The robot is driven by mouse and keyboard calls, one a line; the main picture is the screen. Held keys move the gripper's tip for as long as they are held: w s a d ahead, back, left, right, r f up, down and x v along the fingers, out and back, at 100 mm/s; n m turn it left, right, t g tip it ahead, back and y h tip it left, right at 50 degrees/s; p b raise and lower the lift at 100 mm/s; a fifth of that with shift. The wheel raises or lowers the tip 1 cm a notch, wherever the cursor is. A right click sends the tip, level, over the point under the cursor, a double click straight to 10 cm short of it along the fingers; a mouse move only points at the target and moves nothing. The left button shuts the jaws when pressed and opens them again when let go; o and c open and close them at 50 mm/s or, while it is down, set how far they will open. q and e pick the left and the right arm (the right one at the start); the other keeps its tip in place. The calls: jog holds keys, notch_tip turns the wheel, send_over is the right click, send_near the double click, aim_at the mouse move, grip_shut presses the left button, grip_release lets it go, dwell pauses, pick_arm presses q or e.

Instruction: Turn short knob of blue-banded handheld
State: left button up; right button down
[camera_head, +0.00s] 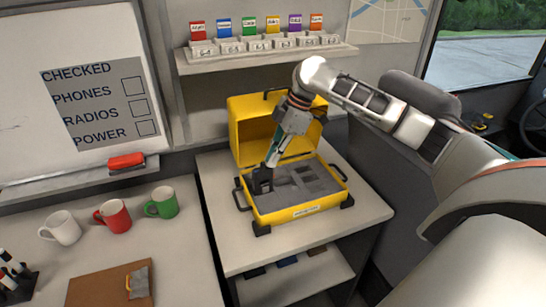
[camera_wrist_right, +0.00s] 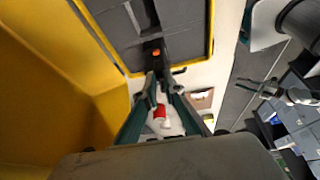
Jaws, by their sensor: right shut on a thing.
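A dark handheld (camera_head: 262,180) stands in the front left of the grey foam in the open yellow case (camera_head: 300,213). In the right wrist view the handheld (camera_wrist_right: 153,47) shows an orange spot near its end. My right gripper (camera_head: 270,161) comes down on it from above. In the wrist view its fingertips (camera_wrist_right: 163,82) are close together at the end of the handheld and hide what lies between them. I cannot tell which knob they touch. No blue band shows. My left gripper (camera_wrist_right: 258,88) appears far off in the wrist view, its fingers apart and empty.
The case lid (camera_head: 250,125) stands open behind the foam. White, red (camera_head: 113,216) and green (camera_head: 162,202) mugs stand on the left counter, with a clipboard (camera_head: 105,285) in front. A shelf (camera_head: 270,60) with coloured tags is above. Counter space in front of the case is clear.

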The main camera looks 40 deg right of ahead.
jog(key=c, duration=2.1)
grip_release()
jog(key=shift+c, duration=0.2)
jog(key=v, duration=1.2)
jog(key=shift+s, duration=0.1)
